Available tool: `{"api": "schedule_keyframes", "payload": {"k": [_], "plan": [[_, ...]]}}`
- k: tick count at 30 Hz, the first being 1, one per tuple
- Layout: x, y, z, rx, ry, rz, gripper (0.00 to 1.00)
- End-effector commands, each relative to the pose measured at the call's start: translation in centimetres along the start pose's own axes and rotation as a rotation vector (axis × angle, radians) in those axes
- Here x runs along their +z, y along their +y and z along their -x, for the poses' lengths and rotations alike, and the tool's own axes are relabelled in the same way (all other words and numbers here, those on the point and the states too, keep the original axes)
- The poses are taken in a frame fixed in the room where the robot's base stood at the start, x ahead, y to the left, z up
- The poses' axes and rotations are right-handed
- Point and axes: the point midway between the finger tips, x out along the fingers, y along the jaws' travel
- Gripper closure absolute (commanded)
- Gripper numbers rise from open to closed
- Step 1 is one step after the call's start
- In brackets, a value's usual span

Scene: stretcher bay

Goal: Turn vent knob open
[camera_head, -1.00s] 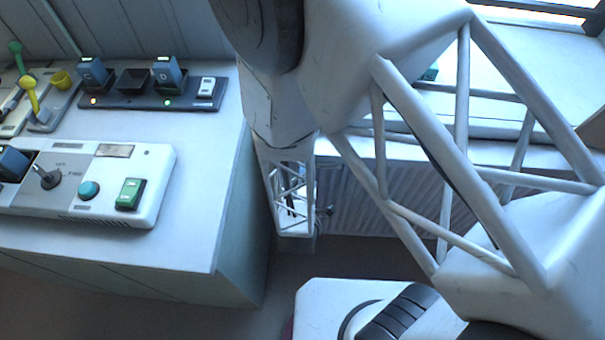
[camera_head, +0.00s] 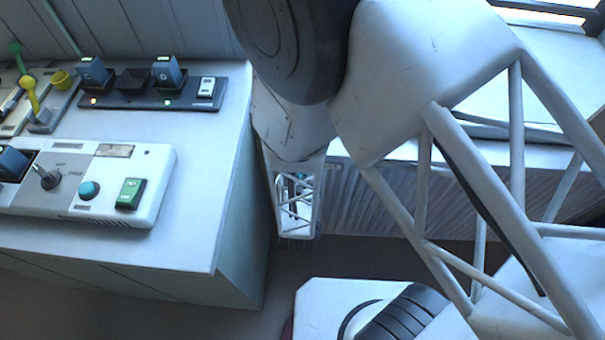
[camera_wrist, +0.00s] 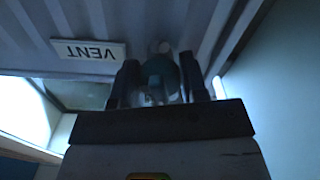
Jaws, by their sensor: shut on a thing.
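The vent knob (camera_wrist: 160,70), dark teal with a paler round part, shows dimly in the wrist view, in front of a ribbed panel. My gripper (camera_wrist: 157,80) has one dark finger on each side of the knob and is shut on it. A white label reading VENT (camera_wrist: 88,50), upside down in this view, is on the panel just left of the knob. The fingers hide part of the knob, and its turn angle is hard to read. In the head view my arm reaches down in front of the ribbed panel (camera_head: 380,205), and the knob is not seen.
A console desk (camera_head: 215,140) stands at the left with a control box (camera_head: 155,190), a charger strip (camera_head: 130,97) and colored levers (camera_head: 30,95). A white unit with a black ribbed part (camera_head: 320,300) stands at the bottom. The console's side is close to my forearm.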

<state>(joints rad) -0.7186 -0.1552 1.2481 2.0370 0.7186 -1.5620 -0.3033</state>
Motion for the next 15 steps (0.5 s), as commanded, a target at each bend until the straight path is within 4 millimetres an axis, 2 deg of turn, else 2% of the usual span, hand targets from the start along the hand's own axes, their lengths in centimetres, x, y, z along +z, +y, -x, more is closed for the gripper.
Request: {"api": "schedule_keyframes", "payload": {"k": [6,15], "plan": [[0.02,0.03,0.05,0.000,0.000,-0.134,0.84],[0.04,0.02,0.05,0.000,0.000,-0.210,0.84]]}}
